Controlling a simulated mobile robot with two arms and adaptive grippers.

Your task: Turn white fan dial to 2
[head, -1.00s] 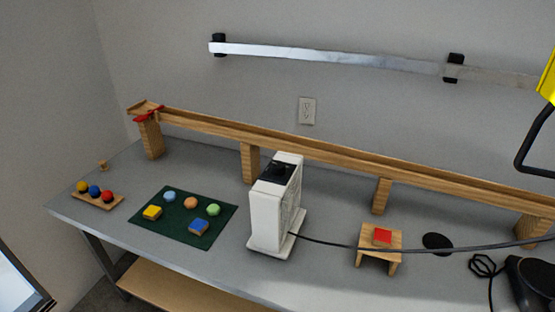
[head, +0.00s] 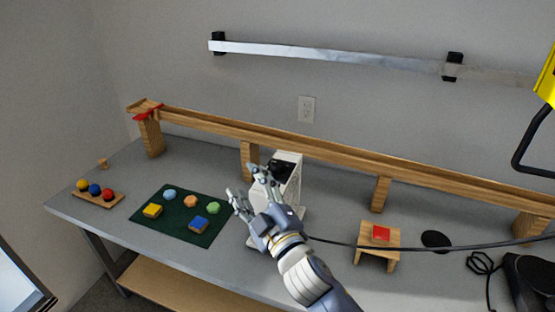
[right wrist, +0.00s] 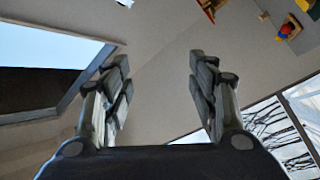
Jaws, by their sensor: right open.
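The white fan (head: 294,186) stands upright on the grey table in the head view. Its dark top panel (head: 289,165) shows in part, and I cannot make out the dial or its setting. My right gripper (head: 243,187) is open and empty, in front of the fan's left side in the picture, and hides much of its front. I cannot tell whether it touches the fan. In the right wrist view the two fingers (right wrist: 158,90) are spread with nothing between them. My left gripper is not in view.
A green mat (head: 150,225) with several coloured pieces lies left of the fan. A wooden ramp (head: 330,158) runs behind it. A small wooden stand (head: 377,246) with a red block is to the right. A black cable (head: 400,248) crosses the table's right side.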

